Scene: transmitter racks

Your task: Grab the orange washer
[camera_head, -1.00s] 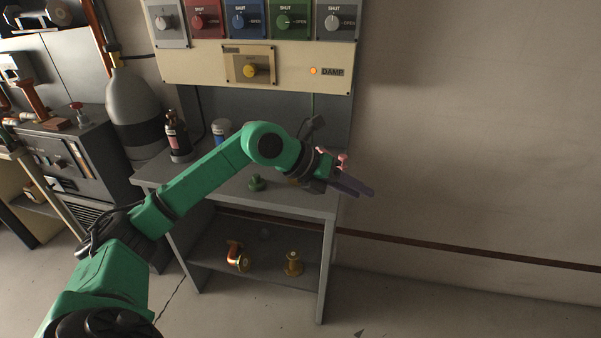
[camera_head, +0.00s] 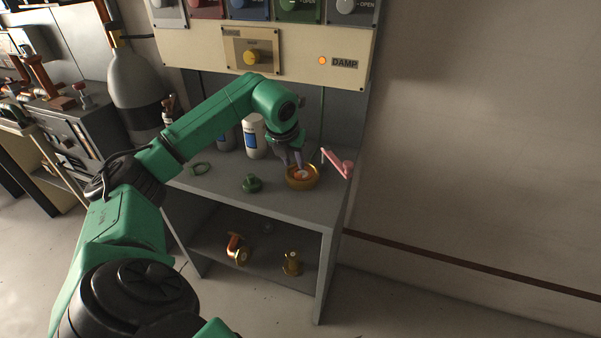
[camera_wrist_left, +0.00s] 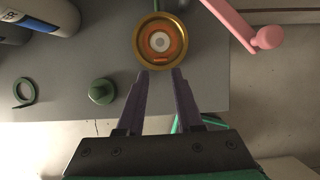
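The orange washer (camera_wrist_left: 176,41) lies flat in a round brass dish (camera_wrist_left: 140,50) on the grey bench, with a pale disc in its middle. In the head view the brass dish (camera_head: 315,182) stands near the bench's right end, and the washer (camera_head: 302,174) shows only in part inside it. My left gripper (camera_head: 291,160) points down above the dish, and its fingers partly cover the view of it. In the left wrist view the purple fingers (camera_wrist_left: 161,72) are apart with nothing between them, their tips near the dish's rim. My right gripper is not in view.
A pink lever-like part (camera_head: 338,163) is close to the right of the dish. A green knob (camera_head: 251,184) and a green ring (camera_head: 200,169) lie to the left. White bottles (camera_head: 255,137) stand behind. The bench front between knob and dish is clear.

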